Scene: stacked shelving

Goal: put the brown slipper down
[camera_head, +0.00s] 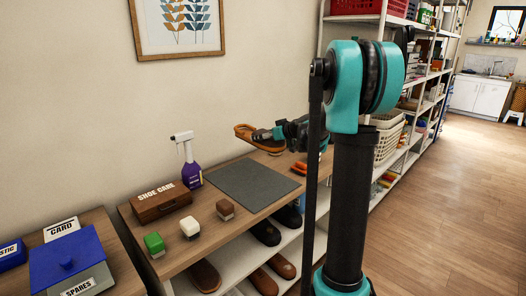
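The brown slipper (245,131) is held in the air at the end of my arm, above the back of the wooden shelf top (190,230). My gripper (278,133) is at the slipper's right end and appears shut on it; the fingers are small and partly hidden. A dark grey mat (250,186) lies flat on the shelf top, below the slipper, with nothing on it. An orange-brown item (299,168) lies right of the mat, partly hidden by my arm.
Shoes (265,232) fill lower shelves. A tall rack (395,150) stands right.

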